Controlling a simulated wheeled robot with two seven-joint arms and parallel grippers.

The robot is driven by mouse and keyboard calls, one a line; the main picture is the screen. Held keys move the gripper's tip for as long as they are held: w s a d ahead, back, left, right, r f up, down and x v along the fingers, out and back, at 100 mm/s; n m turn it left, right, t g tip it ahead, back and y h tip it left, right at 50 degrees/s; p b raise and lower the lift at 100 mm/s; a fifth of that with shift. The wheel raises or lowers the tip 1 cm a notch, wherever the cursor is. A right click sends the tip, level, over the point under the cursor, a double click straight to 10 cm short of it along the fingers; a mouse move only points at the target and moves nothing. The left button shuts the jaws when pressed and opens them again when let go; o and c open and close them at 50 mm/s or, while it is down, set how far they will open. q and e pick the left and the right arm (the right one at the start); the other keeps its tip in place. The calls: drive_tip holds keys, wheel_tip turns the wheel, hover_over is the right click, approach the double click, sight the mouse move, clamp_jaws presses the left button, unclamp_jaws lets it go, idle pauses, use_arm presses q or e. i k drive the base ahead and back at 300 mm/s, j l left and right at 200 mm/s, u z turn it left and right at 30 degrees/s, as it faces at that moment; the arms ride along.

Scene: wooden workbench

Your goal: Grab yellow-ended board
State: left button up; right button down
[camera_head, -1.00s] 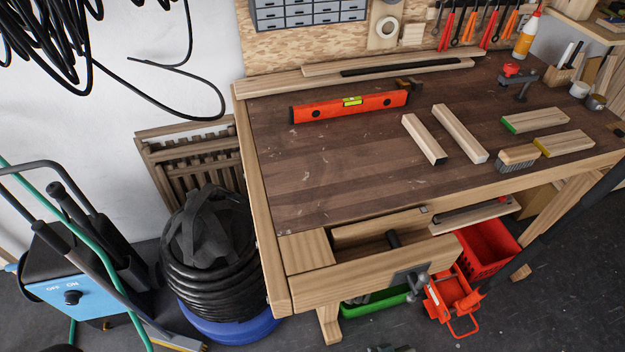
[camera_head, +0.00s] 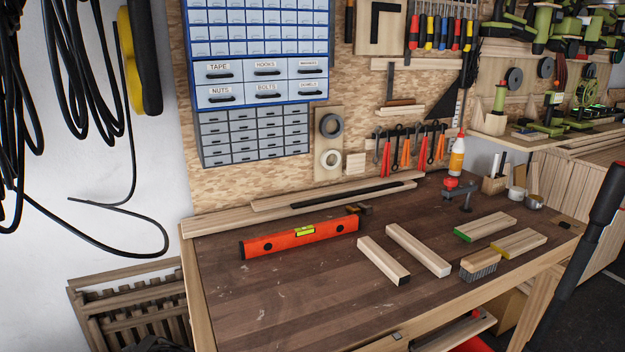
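The yellow-ended board (camera_head: 520,243) lies flat on the right part of the workbench (camera_head: 290,300). Its yellow end faces left and toward the front. A brush with a wooden back (camera_head: 480,261) sits close by its yellow end. A green-ended board (camera_head: 485,226) lies just behind it. A black-ended board (camera_head: 383,260) and a white-ended board (camera_head: 418,249) lie further left. Neither of my grippers shows in the head view.
A red spirit level (camera_head: 299,238) lies at the left of the bench. A clamp (camera_head: 459,193), a glue bottle (camera_head: 457,157) and metal cups (camera_head: 516,194) stand at the back right. The front left benchtop is clear. A dark bar crosses the right edge of the view.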

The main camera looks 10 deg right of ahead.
sight(513, 245)
drive_tip(key=z, duration=1.6)
drive_tip(key=i+l+u, duration=0.25)
drive_tip(key=l, duration=0.6)
drive_tip(key=i+l+u, duration=0.1)
drive_tip(key=l+u, duration=0.2)
drive_tip(key=l, duration=0.6)
drive_tip(key=l+u, duration=0.25)
drive_tip(key=l, duration=0.65)
